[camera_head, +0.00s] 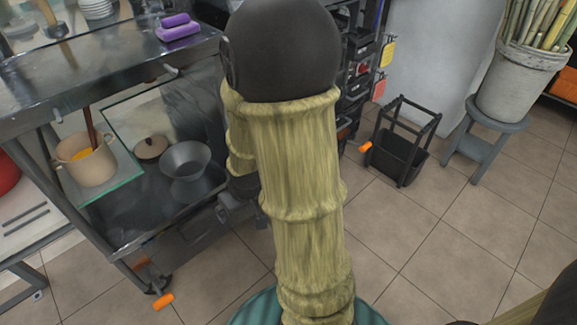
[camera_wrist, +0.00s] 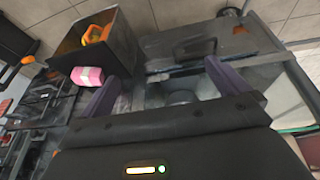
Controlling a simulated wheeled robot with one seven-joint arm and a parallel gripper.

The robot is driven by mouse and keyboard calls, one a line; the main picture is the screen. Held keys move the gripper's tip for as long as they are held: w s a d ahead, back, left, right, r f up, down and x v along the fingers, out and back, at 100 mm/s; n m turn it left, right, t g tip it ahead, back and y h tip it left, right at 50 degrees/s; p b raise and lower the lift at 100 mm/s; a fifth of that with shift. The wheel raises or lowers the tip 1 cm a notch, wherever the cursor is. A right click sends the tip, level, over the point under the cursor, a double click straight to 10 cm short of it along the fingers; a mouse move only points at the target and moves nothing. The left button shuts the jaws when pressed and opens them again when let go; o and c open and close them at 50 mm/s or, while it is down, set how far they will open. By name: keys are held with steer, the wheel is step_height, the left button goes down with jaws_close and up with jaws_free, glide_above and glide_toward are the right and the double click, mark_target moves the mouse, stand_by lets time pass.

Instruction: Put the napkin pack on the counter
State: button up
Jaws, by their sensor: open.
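A small pink pack with a pale end (camera_wrist: 88,76), possibly the napkin pack, shows in the wrist view beside a dark open box. It lies left of my gripper (camera_wrist: 161,72), whose two fingers are wide apart with nothing held between them. In the head view, my arm covers the middle and largely hides the gripper. The metal counter (camera_head: 100,82) runs along the upper left. A purple two-part item (camera_head: 178,28) rests on its right end; I cannot tell if it is the napkin pack.
A lower shelf holds a beige pot (camera_head: 88,165) and a grey bowl (camera_head: 186,160). A black bin (camera_head: 398,150) and a stool (camera_head: 484,130) bearing a bucket of cane (camera_head: 515,85) stand at right. The dark box (camera_wrist: 100,42) holds orange items.

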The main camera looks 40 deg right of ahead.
steer(key=w+d+f+t, duration=0.35)
steer(key=d+f, duration=0.55)
steer(key=d, duration=0.4)
steer(key=s+d+m+t+h+p, duration=0.1)
steer(key=s+d+m+t+h, duration=0.2)
steer(key=d, duration=0.6)
steer(key=shift+s+f+m+t+h, duration=0.15)
steer(key=shift+m+t+h, duration=0.25)
steer(key=shift+t, duration=0.75)
steer(key=b+x, duration=0.1)
steer(key=x, duration=0.2)
steer(key=b+x, duration=0.1)
steer(key=x, duration=0.3)
steer(key=b+x, duration=0.1)
steer(key=x, duration=0.3)
steer(key=shift+f+b, duration=0.3)
steer(key=shift+f, duration=0.05)
steer(key=shift+w+d, duration=0.1)
steer(key=shift+w, duration=0.4)
